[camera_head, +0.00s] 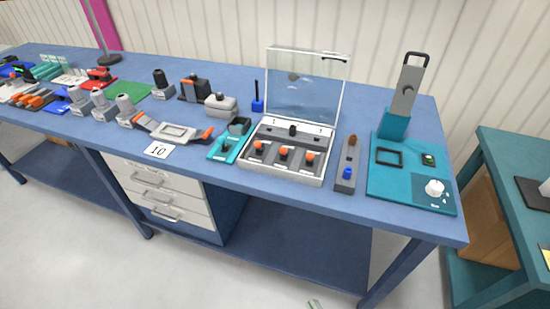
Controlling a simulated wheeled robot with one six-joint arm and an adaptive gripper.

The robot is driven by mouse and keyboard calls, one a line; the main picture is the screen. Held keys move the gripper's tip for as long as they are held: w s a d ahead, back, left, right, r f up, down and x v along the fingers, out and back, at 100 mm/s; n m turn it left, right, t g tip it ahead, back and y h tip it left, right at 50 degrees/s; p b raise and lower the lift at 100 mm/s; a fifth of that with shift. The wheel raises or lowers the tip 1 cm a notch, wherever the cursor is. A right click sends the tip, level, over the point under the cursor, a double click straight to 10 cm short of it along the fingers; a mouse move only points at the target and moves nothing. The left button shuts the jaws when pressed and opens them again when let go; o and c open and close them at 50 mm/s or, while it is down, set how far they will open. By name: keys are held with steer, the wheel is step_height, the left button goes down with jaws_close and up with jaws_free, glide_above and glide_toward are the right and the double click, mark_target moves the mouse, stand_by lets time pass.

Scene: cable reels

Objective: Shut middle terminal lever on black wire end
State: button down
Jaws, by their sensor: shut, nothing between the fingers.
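A light grey box (245,166) with a raised clear lid (305,85) stands on the blue bench, right of the middle. Inside it is a row of three dark parts with orange tops: left (259,147), middle (284,153) and right (309,158). They may be the terminal levers, but they are too small to tell whether each is up or down. A small black part (292,130) sits at the back of the box. I cannot make out a black wire end. My gripper is not in view.
A teal plate (224,151) lies left of the box. A grey block with a blue knob (347,173) and a large teal board (405,192) stand to its right. Several tools crowd the bench's left side. A teal table (510,180) stands at far right.

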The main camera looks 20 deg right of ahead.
steer(key=w+a+r+n+h, duration=0.1)
steer(key=w+n, duration=0.2)
steer(key=w, duration=0.7)
steer(key=n+t+h, duration=0.3)
steer(key=h, duration=0.2)
glide_toward(275, 167)
steer(key=a+r, duration=0.3)
steer(key=a, duration=0.1)
steer(key=shift+r, duration=0.2)
steer(key=x, duration=0.9)
steer(key=shift+w+d+r, duration=0.15)
steer(key=shift+w, duration=0.2)
steer(key=shift+d, duration=1.95)
